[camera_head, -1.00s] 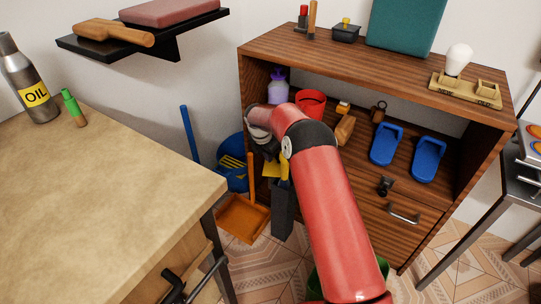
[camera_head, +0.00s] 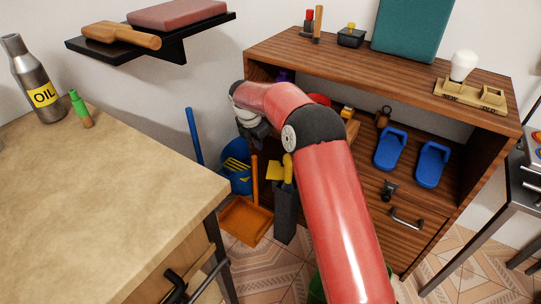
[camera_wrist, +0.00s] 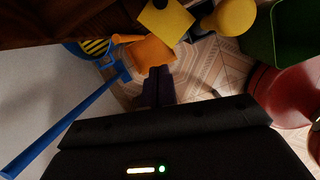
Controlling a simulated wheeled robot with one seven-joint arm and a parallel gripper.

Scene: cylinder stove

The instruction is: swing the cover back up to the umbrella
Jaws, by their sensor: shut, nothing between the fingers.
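A slim dark grey stand (camera_head: 286,215) is on the floor left of the wooden cabinet. A yellow rounded piece (camera_head: 288,168) rises from its top, and a flat yellow square (camera_head: 274,170) is beside it; I cannot tell surely which is the cover or the umbrella. The wrist view shows the yellow square (camera_wrist: 165,20) and the yellow round end (camera_wrist: 236,16) at the top, beyond the fingers. My gripper (camera_wrist: 160,72) is shut and empty, pointing down over the floor. In the head view my gripper (camera_head: 256,132) is above and left of the stand, apart from it.
An orange dustpan (camera_head: 246,222), a blue bucket (camera_head: 236,165) and a blue pole (camera_head: 194,135) stand left of the stand. The cabinet (camera_head: 440,125) is to the right, holding blue sandals (camera_head: 390,148). The counter (camera_head: 100,190) is at left, a black shelf (camera_head: 190,35) above.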

